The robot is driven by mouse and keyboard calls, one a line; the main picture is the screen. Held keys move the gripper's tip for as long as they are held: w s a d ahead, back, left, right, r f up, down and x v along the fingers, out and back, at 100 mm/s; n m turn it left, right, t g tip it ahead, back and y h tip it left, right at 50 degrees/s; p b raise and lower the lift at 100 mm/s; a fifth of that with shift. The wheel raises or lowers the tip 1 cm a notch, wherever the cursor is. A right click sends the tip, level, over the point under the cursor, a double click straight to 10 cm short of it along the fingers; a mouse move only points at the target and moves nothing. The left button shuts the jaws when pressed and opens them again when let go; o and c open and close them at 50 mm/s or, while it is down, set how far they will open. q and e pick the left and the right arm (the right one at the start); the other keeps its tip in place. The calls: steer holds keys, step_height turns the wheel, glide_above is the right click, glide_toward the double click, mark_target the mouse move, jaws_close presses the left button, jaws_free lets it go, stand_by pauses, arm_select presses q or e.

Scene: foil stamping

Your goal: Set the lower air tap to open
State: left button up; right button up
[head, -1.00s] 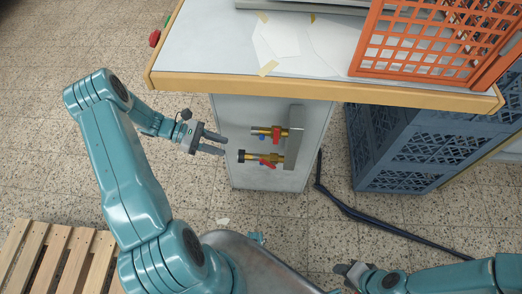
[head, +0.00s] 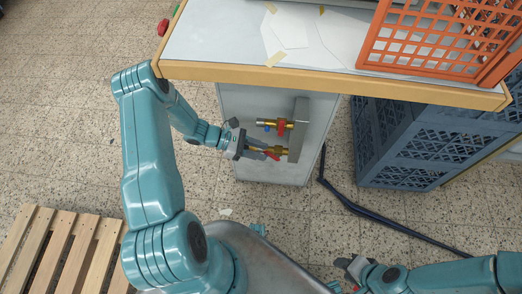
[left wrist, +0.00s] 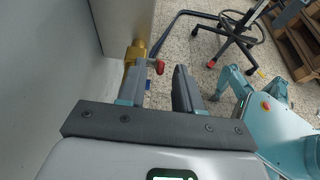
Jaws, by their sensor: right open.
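The lower air tap (head: 284,149) is brass with a red lever, on a grey bracket (head: 299,130) at the side of the bench. In the head view my left gripper (head: 264,150) is at this tap and covers its left end. In the left wrist view the brass tap body (left wrist: 135,53) and the red lever (left wrist: 158,67) lie just beyond the open fingers, the lever in line with the gap. I cannot tell whether the fingers touch it. The upper tap (head: 272,123), also with red, sits just above. My right gripper (head: 349,266) is open and empty, low in the head view.
The bench top (head: 345,72) with its wooden edge overhangs the taps. Blue crates (head: 400,150) stand to the right and an orange crate (head: 420,45) is on top. A dark hose (head: 350,209) lies on the floor. A wooden pallet (head: 60,255) is at lower left.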

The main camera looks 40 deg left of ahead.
arm_select(q)
steer(key=shift+w+d+f, duration=0.2)
steer(key=shift+w+d, duration=0.05)
steer(key=shift+d, duration=0.15)
jaws_close()
steer(key=shift+a+f+h+b, duration=0.25)
steer(key=shift+f+b, duration=0.35)
steer(key=shift+b, duration=0.5)
steer(key=shift+s+t+h+b, duration=0.1)
steer(key=shift+t+h+b, duration=0.15)
steer(key=shift+t+b, duration=0.05)
steer(key=shift+r, duration=0.25)
jaws_free()
steer(key=v, duration=1.6)
steer(key=shift+a+p, duration=0.2)
steer(key=shift+p, duration=0.2)
